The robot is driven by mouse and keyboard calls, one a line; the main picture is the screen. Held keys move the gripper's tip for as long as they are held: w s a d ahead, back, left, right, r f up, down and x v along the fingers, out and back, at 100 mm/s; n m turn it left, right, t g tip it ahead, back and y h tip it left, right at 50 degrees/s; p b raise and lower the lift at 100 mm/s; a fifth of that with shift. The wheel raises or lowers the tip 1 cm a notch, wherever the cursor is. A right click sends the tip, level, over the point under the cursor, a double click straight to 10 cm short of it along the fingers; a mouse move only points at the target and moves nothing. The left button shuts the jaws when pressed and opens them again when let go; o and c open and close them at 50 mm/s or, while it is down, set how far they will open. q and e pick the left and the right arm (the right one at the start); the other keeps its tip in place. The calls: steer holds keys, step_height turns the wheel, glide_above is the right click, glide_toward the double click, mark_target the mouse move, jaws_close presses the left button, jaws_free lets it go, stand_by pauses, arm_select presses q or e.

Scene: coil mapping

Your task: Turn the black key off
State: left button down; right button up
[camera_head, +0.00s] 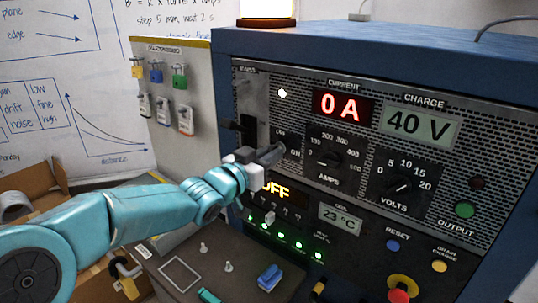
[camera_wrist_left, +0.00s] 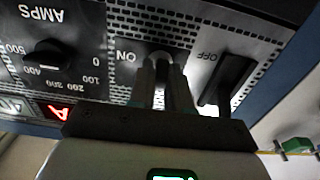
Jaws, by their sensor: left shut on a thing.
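My left gripper (camera_head: 272,154) reaches in from the left to the panel of the blue power cabinet. Its fingers are closed at the key switch, beside the ON label (camera_head: 295,152). In the left wrist view, the fingers (camera_wrist_left: 165,85) point at the panel between the ON label (camera_wrist_left: 126,57) and the OFF label (camera_wrist_left: 208,57). They are shut on the black key, which they mostly hide, so its angle cannot be told. My right gripper is not in view.
A black lever (camera_wrist_left: 228,80) stands out close beside the fingers. The current display (camera_head: 341,106) reads 0 A and the charge display (camera_head: 418,124) reads 40 V. An amber display reads OFF. AMPS and VOLTS knobs lie to the right. Padlocks hang on a board at left.

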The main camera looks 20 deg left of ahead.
arm_select(q)
steer(key=c, duration=1.2)
jaws_free()
steer(key=shift+o, duration=0.2)
steer(key=b+v, duration=0.1)
steer(key=v, duration=1.5)
steer(key=shift+s+b, duration=0.15)
steer(key=shift+b, duration=0.25)
steer(key=shift+a, duration=0.1)
